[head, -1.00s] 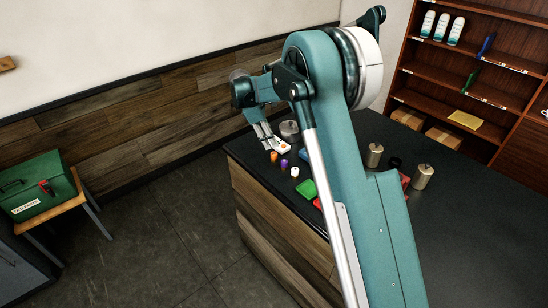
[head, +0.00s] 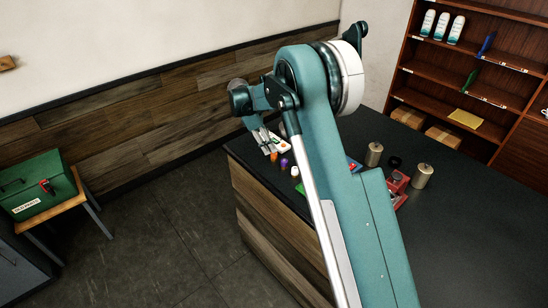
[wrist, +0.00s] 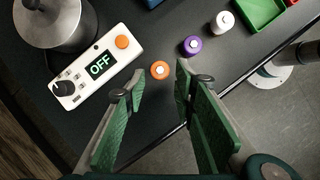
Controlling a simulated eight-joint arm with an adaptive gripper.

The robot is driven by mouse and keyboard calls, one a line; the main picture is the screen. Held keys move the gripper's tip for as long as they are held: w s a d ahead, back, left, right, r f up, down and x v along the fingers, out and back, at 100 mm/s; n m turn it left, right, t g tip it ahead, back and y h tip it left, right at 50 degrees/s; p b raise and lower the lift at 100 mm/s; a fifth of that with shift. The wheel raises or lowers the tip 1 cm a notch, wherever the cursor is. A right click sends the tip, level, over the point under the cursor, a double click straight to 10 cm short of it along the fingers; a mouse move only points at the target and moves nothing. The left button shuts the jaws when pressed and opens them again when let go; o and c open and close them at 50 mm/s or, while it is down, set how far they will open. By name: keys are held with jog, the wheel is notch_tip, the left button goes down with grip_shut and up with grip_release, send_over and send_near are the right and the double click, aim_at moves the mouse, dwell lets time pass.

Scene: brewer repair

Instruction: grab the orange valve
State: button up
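The orange valve (wrist: 160,70) is a small round knob with a pale centre on the dark counter. It lies beyond and roughly between my fingertips in the wrist view, and no finger is seen touching it. In the head view the valve (head: 274,157) is a small orange spot near the counter's edge, just by my gripper (head: 267,150). My gripper (wrist: 161,76) is open and empty, its two green-padded fingers spread apart. A purple valve (wrist: 192,45) and a white valve (wrist: 223,21) stand in a row to the right of the orange one.
A white control box (wrist: 98,68) reading OFF, with its own orange button (wrist: 122,42), lies close on the left. A metal pot (wrist: 58,20) stands behind it. A green tray (wrist: 262,12) is at upper right. The counter edge (wrist: 240,83) runs close by the valves.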

aim_at(274, 156)
jog(key=shift+d+f, duration=0.1)
jog(key=shift+f, duration=0.1)
jog(key=shift+x, duration=2.55)
jog(key=c, duration=0.7)
